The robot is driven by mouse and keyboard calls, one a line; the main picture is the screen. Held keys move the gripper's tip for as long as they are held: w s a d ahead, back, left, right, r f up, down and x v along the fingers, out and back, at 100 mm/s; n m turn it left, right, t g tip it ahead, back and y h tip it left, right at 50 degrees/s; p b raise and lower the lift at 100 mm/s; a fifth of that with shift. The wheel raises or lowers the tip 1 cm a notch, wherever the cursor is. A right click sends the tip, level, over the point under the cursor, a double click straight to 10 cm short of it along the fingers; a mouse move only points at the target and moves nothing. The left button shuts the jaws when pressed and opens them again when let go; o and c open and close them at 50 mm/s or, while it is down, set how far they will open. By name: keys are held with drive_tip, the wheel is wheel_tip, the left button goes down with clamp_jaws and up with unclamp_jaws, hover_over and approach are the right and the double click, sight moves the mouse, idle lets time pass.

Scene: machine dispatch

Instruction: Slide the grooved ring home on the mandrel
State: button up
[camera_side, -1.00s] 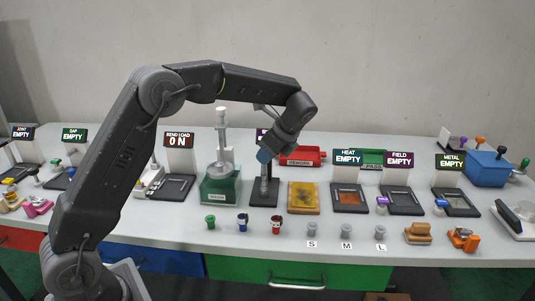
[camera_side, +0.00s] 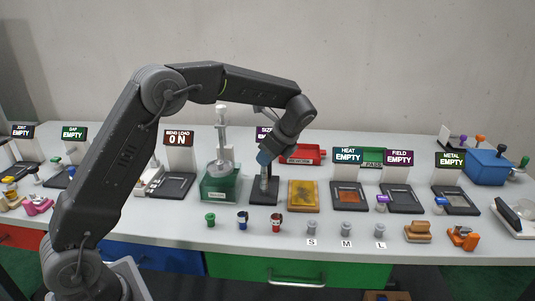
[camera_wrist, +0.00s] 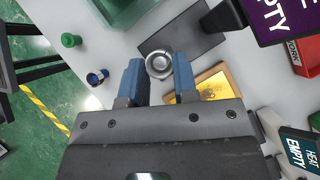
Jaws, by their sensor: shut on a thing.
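The grey ring (camera_wrist: 159,64) sits between the blue fingertips of my gripper (camera_wrist: 158,80) in the wrist view. A round grey centre shows inside it; I cannot tell how far the ring sits on the mandrel. The mandrel (camera_side: 265,184) stands upright, grey, on a dark base plate (camera_side: 257,199), which also shows in the wrist view (camera_wrist: 200,40). In the side view my gripper (camera_side: 264,161) points down and tilts left, right over the mandrel's top. The fingers hide the ring there, and its groove is too small to make out.
A green-based stand (camera_side: 220,188) with a tall post is close on the left. A yellow plate (camera_side: 303,196) lies close on the right. Several small cylinders stand in front, including a red one (camera_side: 276,223). A red tray (camera_side: 303,154) is behind.

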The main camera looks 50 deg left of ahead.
drive_tip(key=shift+f, duration=1.4)
drive_tip(key=o, duration=1.5)
drive_tip(key=shift+o, duration=0.2)
drive_tip(key=shift+r, duration=2.75)
